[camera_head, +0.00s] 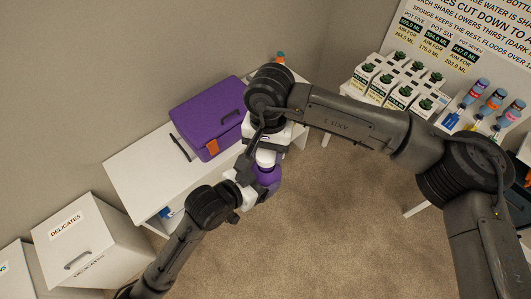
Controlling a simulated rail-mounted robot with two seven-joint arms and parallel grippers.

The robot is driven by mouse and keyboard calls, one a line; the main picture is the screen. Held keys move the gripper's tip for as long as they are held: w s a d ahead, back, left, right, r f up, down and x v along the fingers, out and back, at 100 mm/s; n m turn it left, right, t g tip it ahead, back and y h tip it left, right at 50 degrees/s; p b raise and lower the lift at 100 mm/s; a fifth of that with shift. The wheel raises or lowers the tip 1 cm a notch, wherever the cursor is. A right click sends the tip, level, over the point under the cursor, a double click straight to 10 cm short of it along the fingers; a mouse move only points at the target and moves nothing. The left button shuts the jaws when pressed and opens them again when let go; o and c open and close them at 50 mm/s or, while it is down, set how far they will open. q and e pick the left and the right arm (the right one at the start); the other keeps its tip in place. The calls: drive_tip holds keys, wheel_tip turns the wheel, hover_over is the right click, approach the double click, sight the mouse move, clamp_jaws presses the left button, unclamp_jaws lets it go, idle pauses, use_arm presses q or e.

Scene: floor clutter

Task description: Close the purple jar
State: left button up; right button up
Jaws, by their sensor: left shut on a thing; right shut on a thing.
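The purple jar (268,174) is in the middle of the head view, held up in front of the white bench. A white lid (266,157) shows at its top; I cannot tell whether it is seated or just above the jar. My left gripper (256,187) comes from below left and is shut on the jar's body. My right gripper (262,143) is above it, pointing down, and is shut on the white lid. The arm's wrist hides part of the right gripper, and the fingers are small in the picture.
A purple case (205,115) with an orange latch and a dark pen-like thing (180,148) lie on the white bench (135,170). A white box labelled DELICATES (85,240) stands lower left. Several potted plants (400,90) and bottles (478,100) stand at right. The carpet below is clear.

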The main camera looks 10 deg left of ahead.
drive_tip(key=shift+f, duration=0.1)
drive_tip(key=shift+f, duration=0.85)
drive_tip(key=shift+f, duration=0.55)
